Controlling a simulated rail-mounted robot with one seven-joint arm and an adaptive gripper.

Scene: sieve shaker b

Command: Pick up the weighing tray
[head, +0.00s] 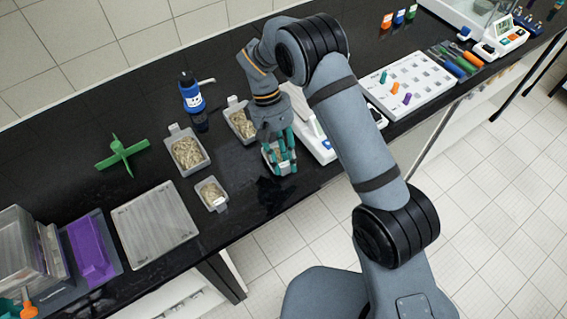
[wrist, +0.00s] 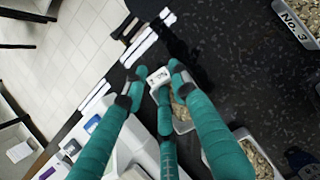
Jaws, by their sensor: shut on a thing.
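My gripper (head: 283,164) has teal fingers and is shut on a small grey tray (head: 268,153) holding pale grains, which I take to be the weighing tray. It is over the black bench, just left of a white balance. In the wrist view the fingers (wrist: 157,84) close around the tray's white label tab (wrist: 158,76), and grains show below it, partly hidden by the fingers. I cannot tell whether the tray touches the bench.
Other grain-filled trays stand close by at the left (head: 187,153), the front left (head: 212,194) and behind (head: 240,121). The white balance (head: 315,140) is at the right.

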